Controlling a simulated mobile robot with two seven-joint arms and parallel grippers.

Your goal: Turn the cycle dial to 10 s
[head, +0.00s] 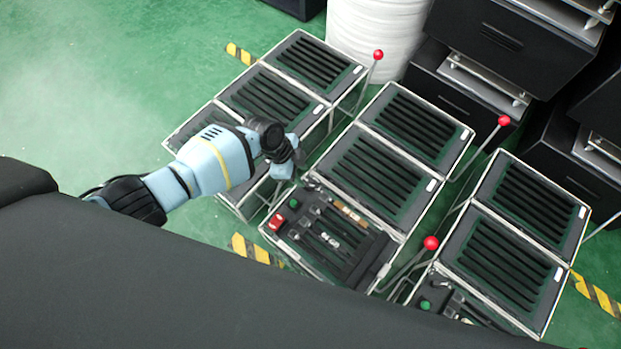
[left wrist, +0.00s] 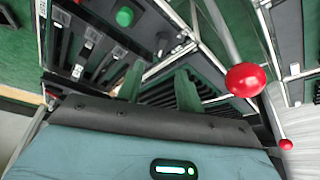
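The control panel (head: 335,240) is on the front of the middle fixture in the head view, with a green button, a red switch and several small dark controls. I cannot tell for certain which control is the cycle dial, and no 10 s mark is readable. My left gripper (head: 290,168) is above the gap between the left and middle fixtures, behind the panel's upper left corner. In the left wrist view its two fingers (left wrist: 158,82) are apart with nothing between them. That view also shows the green button (left wrist: 125,17) and a small dark knob (left wrist: 162,40) near it. My right gripper is not visible.
Red-balled levers stand between the fixtures, at the back (head: 378,55), right (head: 503,120) and front (head: 431,243). One red ball (left wrist: 246,80) looms close in the left wrist view. Black cabinets (head: 490,40) and a white cylinder (head: 375,35) stand behind. Green floor is open at left.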

